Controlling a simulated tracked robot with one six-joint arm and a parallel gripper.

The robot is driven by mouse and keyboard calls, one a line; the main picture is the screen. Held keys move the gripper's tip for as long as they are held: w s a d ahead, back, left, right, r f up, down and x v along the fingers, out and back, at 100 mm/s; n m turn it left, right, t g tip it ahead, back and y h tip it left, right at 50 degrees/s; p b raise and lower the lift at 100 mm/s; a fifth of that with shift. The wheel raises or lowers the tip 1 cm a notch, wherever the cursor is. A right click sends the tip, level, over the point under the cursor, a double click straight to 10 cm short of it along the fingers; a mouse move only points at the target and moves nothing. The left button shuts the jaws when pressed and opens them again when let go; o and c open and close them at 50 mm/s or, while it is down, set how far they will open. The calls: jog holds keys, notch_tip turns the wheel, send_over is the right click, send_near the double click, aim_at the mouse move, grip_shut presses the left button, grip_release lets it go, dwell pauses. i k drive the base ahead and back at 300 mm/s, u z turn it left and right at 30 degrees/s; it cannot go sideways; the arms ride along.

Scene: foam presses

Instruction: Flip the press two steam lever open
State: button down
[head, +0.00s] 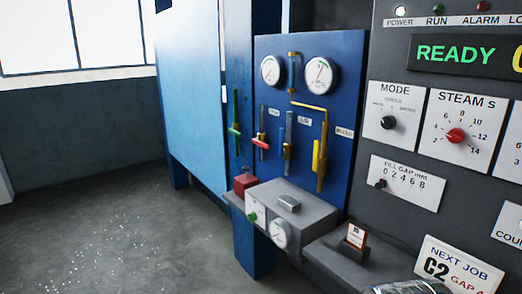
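A blue valve panel (345,75) in the head view carries several coloured levers on upright pipes. The red lever (260,143) lies roughly crosswise to its pipe. The yellow lever (316,155) stands upright beside its brass pipe. The small labels by the pipes are too blurred to read surely, so I cannot tell which lever is press two's steam lever. My gripper is not in view.
Two gauges (270,70) (319,76) sit above the levers. A grey box (290,205) with a green button juts out below. A dark control panel (400,60) reading READY is at right. A clear shiny object (410,288) shows at the bottom edge. Floor (110,225) at left is free.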

aim_at(256, 141)
jog(key=u, duration=0.15)
jog(key=i, duration=0.75)
jog(key=u, duration=0.95)
jog(key=i, duration=0.65)
jog(key=u, duration=0.45)
